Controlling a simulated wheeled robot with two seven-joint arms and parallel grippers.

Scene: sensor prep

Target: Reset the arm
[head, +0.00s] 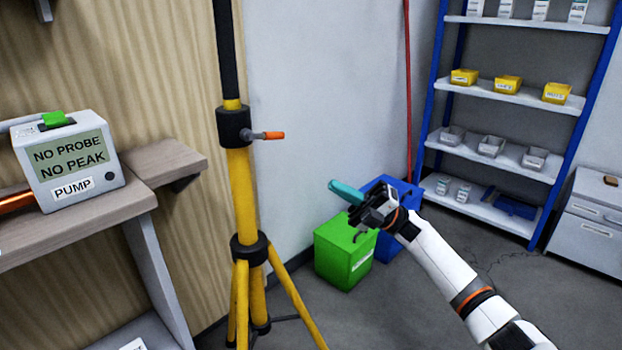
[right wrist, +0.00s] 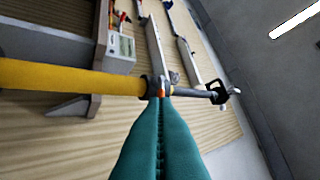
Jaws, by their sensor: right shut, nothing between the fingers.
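My right gripper (head: 336,188) shows in the head view as teal fingers at the end of my white arm, in front of the wall and above the green bin. Its fingers are closed together and hold nothing. In the right wrist view the teal fingers (right wrist: 160,110) point up the picture, with their tips overlapping the tripod's collar and orange-tipped lever; I cannot tell the gap there. The head view shows them apart, right of the yellow and black tripod (head: 241,190). The tripod's lever (head: 268,135) points right. My left gripper is not in view.
A grey pump box (head: 68,160) stands on the wooden bench (head: 165,165) at left. A green bin (head: 343,257) and a blue bin (head: 408,193) stand on the floor by my right gripper. Blue shelving (head: 500,93) and a grey cabinet (head: 588,225) are at right.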

